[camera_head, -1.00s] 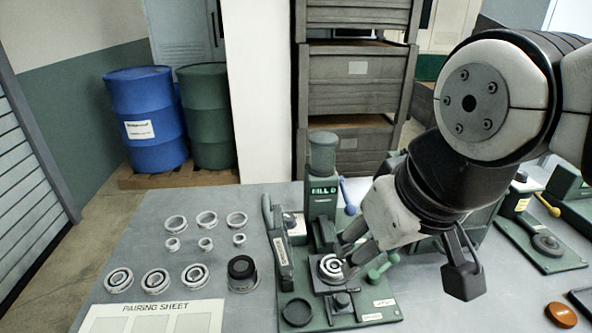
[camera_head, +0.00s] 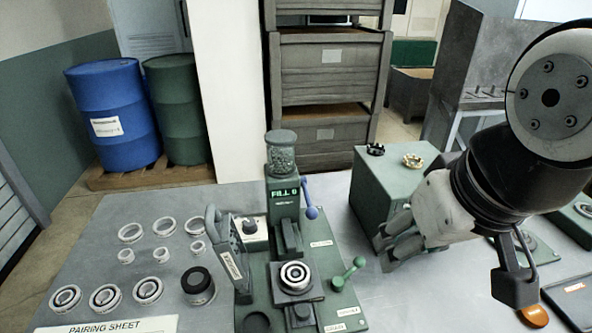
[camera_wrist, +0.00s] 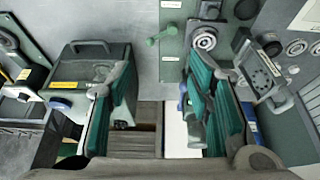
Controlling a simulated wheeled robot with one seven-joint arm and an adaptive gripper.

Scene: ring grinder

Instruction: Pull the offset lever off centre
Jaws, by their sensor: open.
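The green ring grinder (camera_head: 262,292) stands on the bench with a lit "FILL 0" display. It has a green ball-ended lever (camera_head: 348,273) at its right side and a blue-handled lever (camera_head: 310,200) beside the column. Their labels are too small to read, so I cannot tell which is the offset lever. A ringed part (camera_head: 295,275) sits on its centre block. My gripper (camera_head: 384,252) is open and empty, right of the grinder and apart from both levers. In the wrist view the green lever (camera_wrist: 162,37) lies beyond the fingers, towards the top.
A green box (camera_head: 372,195) carrying two small rings stands just behind my gripper. Several rings (camera_head: 108,297) and a pairing sheet (camera_head: 110,327) lie left of the grinder. An orange disc (camera_head: 533,315) and a dark tray (camera_head: 575,300) lie at the right.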

